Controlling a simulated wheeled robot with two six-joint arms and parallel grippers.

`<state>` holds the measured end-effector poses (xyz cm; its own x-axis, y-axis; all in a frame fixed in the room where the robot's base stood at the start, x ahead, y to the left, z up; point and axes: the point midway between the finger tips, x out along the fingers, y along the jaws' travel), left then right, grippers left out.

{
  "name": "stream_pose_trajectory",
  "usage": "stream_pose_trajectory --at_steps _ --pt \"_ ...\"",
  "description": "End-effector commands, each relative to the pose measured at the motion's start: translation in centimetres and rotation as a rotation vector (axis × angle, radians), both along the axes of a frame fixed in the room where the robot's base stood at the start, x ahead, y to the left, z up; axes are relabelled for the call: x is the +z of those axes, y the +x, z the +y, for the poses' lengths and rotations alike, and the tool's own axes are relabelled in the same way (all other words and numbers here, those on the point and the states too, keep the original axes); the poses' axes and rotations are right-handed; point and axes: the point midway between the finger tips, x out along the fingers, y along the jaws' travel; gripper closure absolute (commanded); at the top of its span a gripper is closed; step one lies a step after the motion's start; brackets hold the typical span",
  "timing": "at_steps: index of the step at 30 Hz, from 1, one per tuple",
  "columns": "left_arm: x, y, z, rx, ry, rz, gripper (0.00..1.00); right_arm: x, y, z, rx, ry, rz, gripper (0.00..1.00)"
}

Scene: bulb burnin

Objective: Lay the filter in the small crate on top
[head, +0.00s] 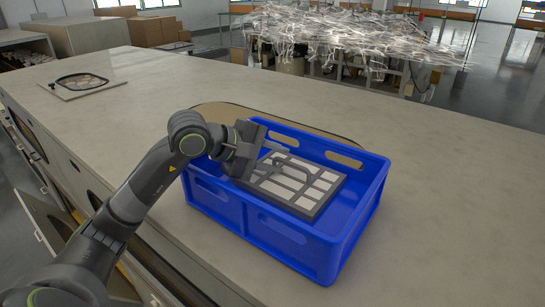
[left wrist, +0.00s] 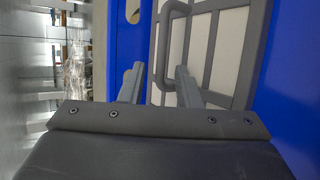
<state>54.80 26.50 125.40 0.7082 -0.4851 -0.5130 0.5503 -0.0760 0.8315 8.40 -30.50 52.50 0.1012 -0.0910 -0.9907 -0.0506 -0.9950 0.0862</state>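The filter (head: 311,202), a grey-framed panel with pale panes and a raised dark handle, is inside the blue crate (head: 285,232), near its right part. It looks roughly level; what lies under it is hidden. My left gripper (head: 278,156) is over the left part of the crate, close to the filter's handle. In the left wrist view, the two fingers of my left gripper (left wrist: 158,84) are apart with nothing held between them. The filter's handle (left wrist: 164,45) shows just ahead of the fingers, and the crate's blue wall (left wrist: 128,40) is beside it. My right gripper is in neither view.
The crate stands on a long grey counter (head: 450,180), partly over a round outlined area (head: 225,110). A flat board with a dark ring (head: 80,83) lies at the far left. The counter right of the crate is clear. A table with a tangled clear heap (head: 345,30) stands behind.

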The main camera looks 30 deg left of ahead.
Motion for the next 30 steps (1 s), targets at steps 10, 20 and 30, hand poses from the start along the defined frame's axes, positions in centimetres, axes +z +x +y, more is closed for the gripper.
stream_pose_trajectory --at_steps 10,20,30 --pt "0.8 -0.9 0.9 0.003 0.006 -0.004 0.7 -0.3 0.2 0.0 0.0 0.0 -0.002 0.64" --pt "2.3 -3.1 2.3 0.002 0.007 -0.002 0.7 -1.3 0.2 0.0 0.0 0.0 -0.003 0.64" --pt "3.4 -4.8 3.5 0.001 0.007 0.0 0.7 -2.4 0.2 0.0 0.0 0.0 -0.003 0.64"
